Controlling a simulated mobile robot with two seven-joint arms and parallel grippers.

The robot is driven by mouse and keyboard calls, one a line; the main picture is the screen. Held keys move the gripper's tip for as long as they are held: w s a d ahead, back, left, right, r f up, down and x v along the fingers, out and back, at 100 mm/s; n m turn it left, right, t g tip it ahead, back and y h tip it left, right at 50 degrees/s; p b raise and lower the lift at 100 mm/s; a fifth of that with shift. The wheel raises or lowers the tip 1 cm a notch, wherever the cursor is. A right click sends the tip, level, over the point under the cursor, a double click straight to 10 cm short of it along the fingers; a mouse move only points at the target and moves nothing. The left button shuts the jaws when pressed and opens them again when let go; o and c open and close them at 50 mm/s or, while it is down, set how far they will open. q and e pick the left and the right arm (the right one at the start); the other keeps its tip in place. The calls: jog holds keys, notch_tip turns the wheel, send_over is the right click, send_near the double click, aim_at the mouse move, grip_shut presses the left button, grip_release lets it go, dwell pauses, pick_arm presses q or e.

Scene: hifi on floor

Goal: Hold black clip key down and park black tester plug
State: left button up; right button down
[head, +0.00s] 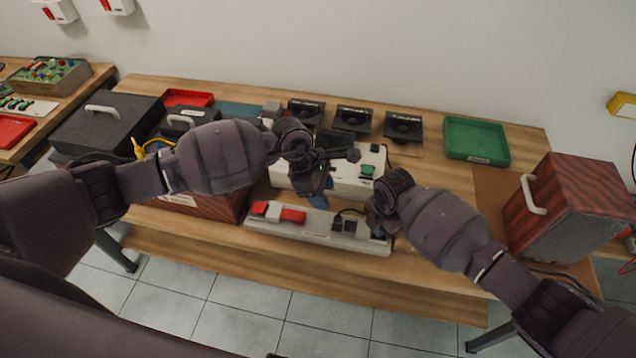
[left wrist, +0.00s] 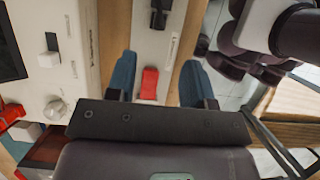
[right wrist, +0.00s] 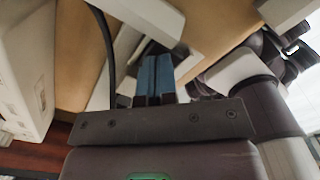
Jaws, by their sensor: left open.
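A long pale terminal strip (head: 315,231) lies along the bench front, with a red clip (head: 291,215) at its left and a black clip (head: 344,225) right of its middle. The red clip also shows in the left wrist view (left wrist: 149,83). My left gripper (head: 318,190) is open and empty above and behind the strip; its blue fingers stand apart. My right gripper (head: 375,225) is low at the strip's right end. Its blue fingers are together in the right wrist view (right wrist: 156,77), near a pale part. A black cable (right wrist: 106,45) runs beside them. I cannot make out the black plug.
A white tester box (head: 345,180) with a green button stands behind the strip. Several black speaker units (head: 353,120) line the back, with a green tray (head: 477,140) at back right. A wooden speaker box (head: 570,210) stands right; dark cases (head: 107,122) stand left.

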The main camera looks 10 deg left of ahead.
aim_at(340, 218)
pick_arm(q)
jog(key=x, duration=0.9)
grip_shut()
jog(key=c, duration=0.7)
grip_release()
grip_shut()
jog(key=shift+r, duration=0.65)
jog(key=shift+r, duration=1.55)
